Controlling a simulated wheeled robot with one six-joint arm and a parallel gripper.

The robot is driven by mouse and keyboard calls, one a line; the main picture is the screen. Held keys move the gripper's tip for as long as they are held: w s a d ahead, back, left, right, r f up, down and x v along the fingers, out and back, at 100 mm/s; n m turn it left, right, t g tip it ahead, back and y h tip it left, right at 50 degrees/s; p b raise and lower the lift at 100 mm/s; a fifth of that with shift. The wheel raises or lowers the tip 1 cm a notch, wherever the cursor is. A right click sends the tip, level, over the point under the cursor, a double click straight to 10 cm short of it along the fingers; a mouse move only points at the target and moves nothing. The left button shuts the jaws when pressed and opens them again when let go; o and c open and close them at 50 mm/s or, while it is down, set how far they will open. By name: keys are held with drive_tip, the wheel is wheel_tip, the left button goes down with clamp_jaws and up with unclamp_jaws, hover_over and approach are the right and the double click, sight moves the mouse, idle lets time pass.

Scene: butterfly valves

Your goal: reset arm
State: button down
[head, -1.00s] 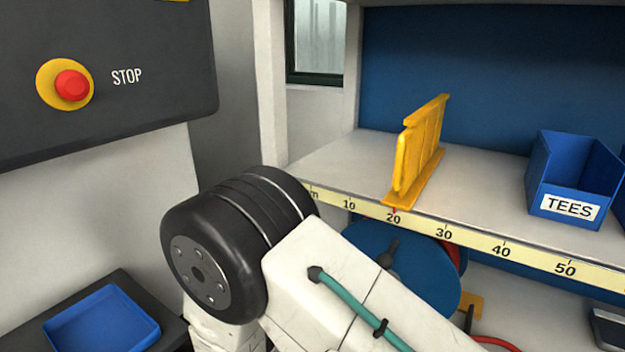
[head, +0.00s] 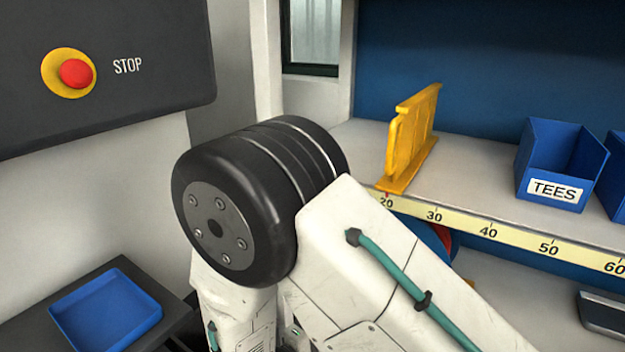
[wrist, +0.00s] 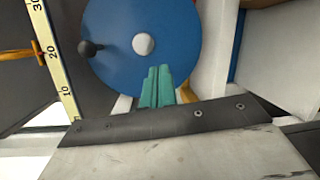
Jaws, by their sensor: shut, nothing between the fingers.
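My gripper shows in the wrist view as two teal fingers (wrist: 157,88) pressed side by side, shut and empty. A round blue disc (wrist: 140,40) with a pale hub and a dark knob lies behind the fingertips in that view; I cannot tell the distance between them. In the head view my arm's black joint and white link fill the lower middle, and the gripper itself is out of that frame.
A shelf with a yellow ruler strip (head: 490,231) holds a yellow divider (head: 410,140) and a blue TEES bin (head: 555,165). A red stop button (head: 76,73) is on a dark panel at left. A blue tray (head: 106,308) sits low at left.

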drive_tip(key=s+d+r+m+g+y, duration=0.5)
drive_tip(key=s+d+r, duration=0.4)
drive_tip(key=d+r, duration=0.2)
drive_tip(key=s+d+r+m+g+y, duration=0.5)
drive_tip(key=s+d+r, duration=0.4)
drive_tip(key=r, duration=0.7)
drive_tip(key=d+m+y, duration=0.1)
drive_tip(key=d+y, duration=0.1)
drive_tip(key=d, duration=0.1)
drive_tip(key=shift+s+r, duration=0.2)
drive_tip(key=shift+s, duration=0.1)
